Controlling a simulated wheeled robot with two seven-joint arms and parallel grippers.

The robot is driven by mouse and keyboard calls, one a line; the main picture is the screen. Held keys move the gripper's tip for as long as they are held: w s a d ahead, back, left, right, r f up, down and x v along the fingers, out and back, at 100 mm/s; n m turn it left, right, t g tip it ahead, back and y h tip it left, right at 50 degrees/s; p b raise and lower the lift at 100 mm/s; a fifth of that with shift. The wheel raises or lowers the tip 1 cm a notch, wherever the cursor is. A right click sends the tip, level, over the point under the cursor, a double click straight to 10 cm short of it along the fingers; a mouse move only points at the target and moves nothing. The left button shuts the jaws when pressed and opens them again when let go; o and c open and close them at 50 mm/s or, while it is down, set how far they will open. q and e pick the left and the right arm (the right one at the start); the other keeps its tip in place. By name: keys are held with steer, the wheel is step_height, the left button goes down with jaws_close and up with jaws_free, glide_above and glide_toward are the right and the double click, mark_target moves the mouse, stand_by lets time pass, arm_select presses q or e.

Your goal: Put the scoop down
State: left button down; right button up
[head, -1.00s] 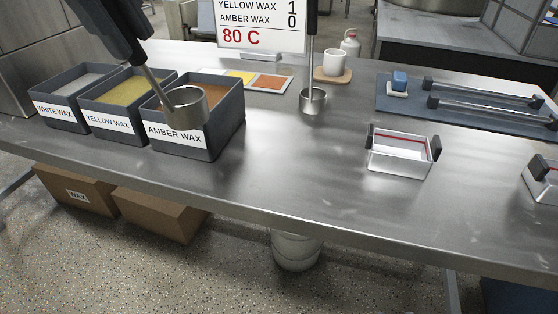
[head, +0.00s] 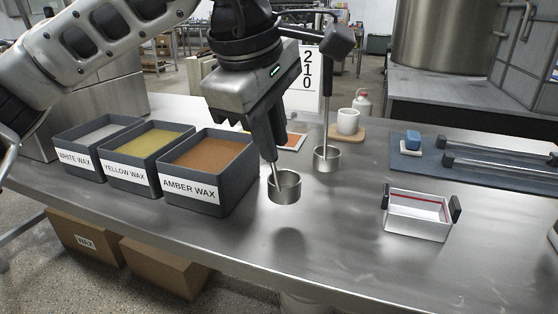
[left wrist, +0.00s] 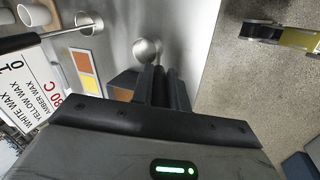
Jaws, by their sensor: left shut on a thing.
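A metal scoop (head: 285,188) with a round cup and thin handle hangs below my left gripper (head: 268,148), which is shut on its handle. The cup is to the right of the amber wax bin (head: 205,192), over bare table. A dark shadow lies below it, so it seems a little above the surface. In the left wrist view the cup (left wrist: 147,52) shows just beyond the fingers (left wrist: 163,80). What is inside the cup cannot be told. My right gripper is not in view.
A second scoop (head: 327,158) with an upright handle stands close behind, to the right. The yellow wax bin (head: 142,180) and white wax bin (head: 78,162) are at left. Table between held scoop and mould is free.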

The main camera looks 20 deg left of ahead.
arm_select(q)
steer(key=x, duration=0.4)
steer(key=shift+s+d+f, duration=0.1)
steer(key=shift+s+d, duration=0.15)
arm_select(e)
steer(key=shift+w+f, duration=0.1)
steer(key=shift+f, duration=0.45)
arm_select(q)
steer(key=c, duration=1.4)
jaws_free()
steer(key=shift+o, duration=0.2)
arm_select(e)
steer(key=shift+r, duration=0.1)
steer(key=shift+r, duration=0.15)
